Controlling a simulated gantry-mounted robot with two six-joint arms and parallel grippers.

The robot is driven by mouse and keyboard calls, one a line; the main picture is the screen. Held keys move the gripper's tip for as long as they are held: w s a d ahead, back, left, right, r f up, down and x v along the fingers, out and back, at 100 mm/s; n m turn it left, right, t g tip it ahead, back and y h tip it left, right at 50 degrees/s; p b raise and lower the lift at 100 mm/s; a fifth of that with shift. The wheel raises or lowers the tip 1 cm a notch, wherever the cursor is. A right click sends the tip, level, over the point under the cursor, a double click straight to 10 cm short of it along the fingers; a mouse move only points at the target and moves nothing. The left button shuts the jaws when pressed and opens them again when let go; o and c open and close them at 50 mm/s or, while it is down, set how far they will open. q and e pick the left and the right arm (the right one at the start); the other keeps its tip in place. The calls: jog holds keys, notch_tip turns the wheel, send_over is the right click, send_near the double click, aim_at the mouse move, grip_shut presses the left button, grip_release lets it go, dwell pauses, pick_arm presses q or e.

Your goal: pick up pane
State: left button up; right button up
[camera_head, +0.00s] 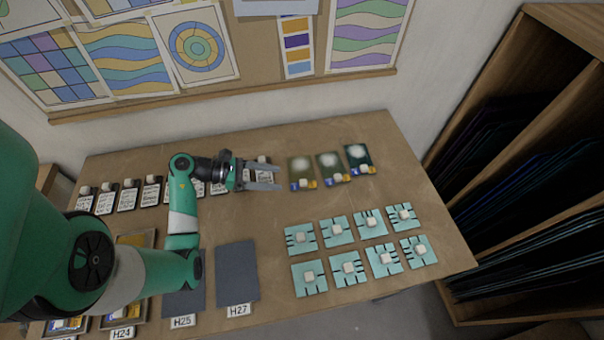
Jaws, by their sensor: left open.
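Three small dark glass panes stand in a row at the back right of the table: an olive one (301,173), a green one (330,169) and a dark teal one (359,161). Each has a pale round glare and small blue and yellow marks at its lower edge. My left gripper (277,177) is open and empty. Its two fingers point right, with the tips just left of the olive pane. I cannot tell its height above the table. My right gripper is not in view.
Several teal cards with pale blocks (338,231) lie at the front right. Several labelled black pieces (128,196) line the back left, partly hidden by my arm. Dark mats (238,272) lie at the front. A wooden rack (545,130) stands right. The table (245,217) is bare mid-way.

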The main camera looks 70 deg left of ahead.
aim_at(303, 181)
pick_arm(q)
jog(key=x, duration=0.4)
jog(key=b+x, duration=0.1)
jog(key=x, duration=0.3)
jog(key=shift+w+d+f+b, duration=0.1)
jog(key=shift+f+b, duration=0.25)
jog(key=shift+f, duration=0.1)
jog(key=shift+w+f, duration=0.1)
jog(key=shift+w, duration=0.3)
grip_shut()
